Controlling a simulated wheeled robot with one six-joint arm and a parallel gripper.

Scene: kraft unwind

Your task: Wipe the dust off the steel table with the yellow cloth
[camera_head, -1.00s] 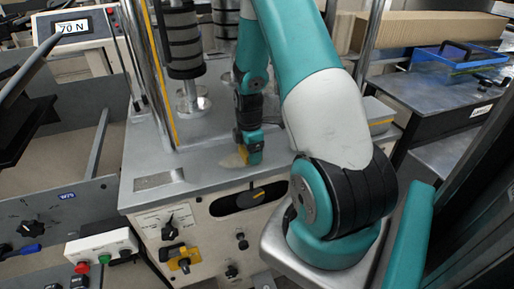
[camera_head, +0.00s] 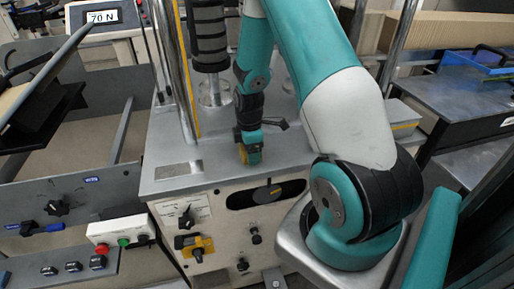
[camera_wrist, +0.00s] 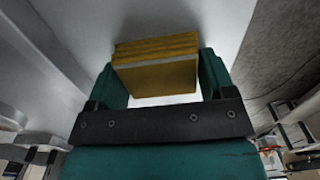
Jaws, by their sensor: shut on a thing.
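The yellow cloth (camera_wrist: 157,75) is a folded, thick pad between the two teal fingers of my gripper (camera_wrist: 160,85) in the wrist view. My gripper (camera_head: 250,150) also shows in the head view, shut on the cloth (camera_head: 243,155) and pointing down at the steel table (camera_head: 215,155). The cloth is at or very near the table top, close to its front edge; I cannot tell whether it touches. I make out no clear dust patch on the visible steel now. My arm hides part of the table's right side.
A black roller (camera_head: 209,40) on a post and chrome uprights stand on the table behind my gripper. A dark lever lies just right of it. Knobs cover the front panel (camera_head: 230,225). A blue tray (camera_head: 485,62) is at back right. Bare steel lies left of the gripper.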

